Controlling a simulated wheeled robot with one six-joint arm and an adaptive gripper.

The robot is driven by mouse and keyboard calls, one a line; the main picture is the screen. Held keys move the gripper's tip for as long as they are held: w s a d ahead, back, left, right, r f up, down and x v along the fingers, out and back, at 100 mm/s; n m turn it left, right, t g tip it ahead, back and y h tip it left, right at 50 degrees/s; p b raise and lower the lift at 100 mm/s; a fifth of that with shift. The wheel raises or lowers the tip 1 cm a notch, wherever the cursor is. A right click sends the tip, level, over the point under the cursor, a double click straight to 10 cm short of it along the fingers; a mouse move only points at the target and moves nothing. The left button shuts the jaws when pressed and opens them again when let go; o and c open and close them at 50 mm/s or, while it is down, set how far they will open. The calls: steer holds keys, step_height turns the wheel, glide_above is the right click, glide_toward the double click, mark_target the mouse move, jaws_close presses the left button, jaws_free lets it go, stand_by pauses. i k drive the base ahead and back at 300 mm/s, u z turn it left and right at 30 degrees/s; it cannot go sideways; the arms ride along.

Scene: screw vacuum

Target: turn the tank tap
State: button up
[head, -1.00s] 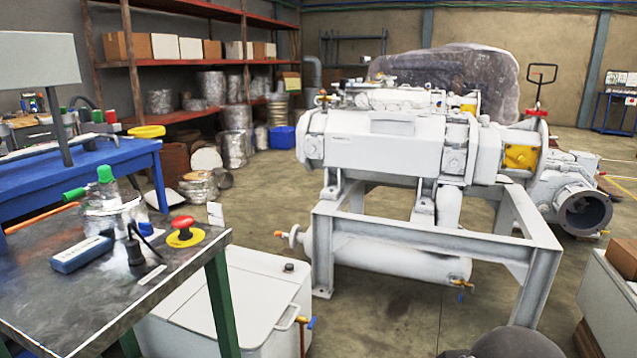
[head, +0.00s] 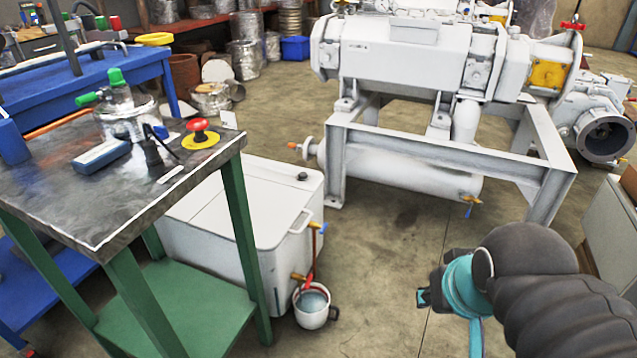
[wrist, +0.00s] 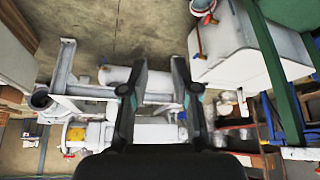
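The white tank (head: 240,205) stands on the floor beside the workbench, its lid closed. A brass tap (head: 299,277) with a red lever (head: 310,276) sits low at its front right corner. A white mug (head: 312,312) holding bluish liquid stands directly below it. A thin upright pipe beside the tank ends in a blue handle (head: 322,228). My gripper (head: 423,298) is to the right of the tap, apart from it, partly hidden by my wrist. In the wrist view my gripper (wrist: 160,72) is open and empty; the tank (wrist: 235,52) and mug (wrist: 203,6) show at the upper right.
The workbench (head: 75,215) with green legs (head: 243,240) stands close left of the tank and mug. The pump's grey frame (head: 440,150) is behind. A light cabinet (head: 608,225) stands at right. Floor between mug and my arm is clear.

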mark_target(308, 281)
steer(key=k, duration=1)
steer(key=z, duration=1.05)
steer(key=i, duration=0.7)
steer(key=u, duration=0.5)
steer(key=i, duration=0.7)
steer(key=u, duration=0.65)
